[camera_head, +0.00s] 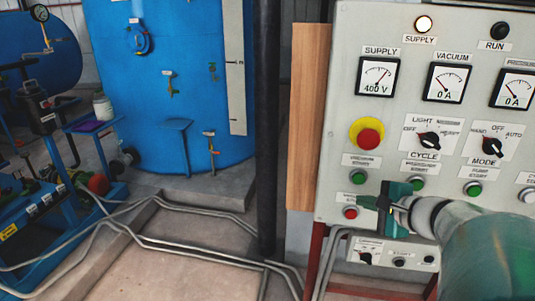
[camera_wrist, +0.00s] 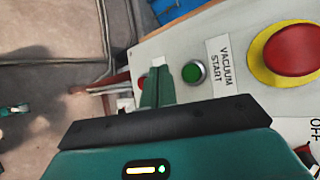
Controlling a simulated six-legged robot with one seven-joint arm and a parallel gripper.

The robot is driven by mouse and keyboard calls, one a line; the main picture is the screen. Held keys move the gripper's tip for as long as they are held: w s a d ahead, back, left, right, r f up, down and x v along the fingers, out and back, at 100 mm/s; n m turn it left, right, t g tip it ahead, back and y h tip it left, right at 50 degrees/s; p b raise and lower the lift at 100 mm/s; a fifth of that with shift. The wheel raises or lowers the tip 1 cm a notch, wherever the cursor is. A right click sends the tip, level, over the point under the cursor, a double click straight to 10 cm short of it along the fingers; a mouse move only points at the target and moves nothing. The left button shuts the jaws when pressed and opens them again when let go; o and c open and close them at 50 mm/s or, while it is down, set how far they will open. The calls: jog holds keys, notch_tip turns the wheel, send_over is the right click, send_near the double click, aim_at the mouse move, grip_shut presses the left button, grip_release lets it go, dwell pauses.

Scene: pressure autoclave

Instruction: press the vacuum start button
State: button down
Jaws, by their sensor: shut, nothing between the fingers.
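The vacuum start button is a green button (camera_head: 358,177) in a metal ring on the grey control panel (camera_head: 340,130). It sits under its label at the panel's lower left. In the wrist view the same green button (camera_wrist: 193,72) shows just right of my fingers, beside the printed words VACUUM START. My gripper (camera_head: 369,201) is shut and empty. In the head view its tip is just below and right of the button. In the wrist view my closed fingers (camera_wrist: 157,70) appear beside the button, not over it. I cannot tell their exact distance from the panel.
A red emergency knob (camera_head: 369,137) on a yellow base is above the button. A red button (camera_head: 351,212) is below it, close to my gripper. Another green button (camera_head: 415,183) is to the right. A wooden board (camera_head: 306,115) edges the panel's left side.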

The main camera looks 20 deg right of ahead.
aim_at(359, 179)
jog(key=shift+w+d, duration=0.75)
jog(key=shift+w, duration=0.35)
jog(key=shift+w+d, duration=0.75)
jog(key=shift+w, duration=0.3)
jog(key=shift+w, duration=0.1)
dwell(0.3)
jog(key=shift+w+d, duration=0.25)
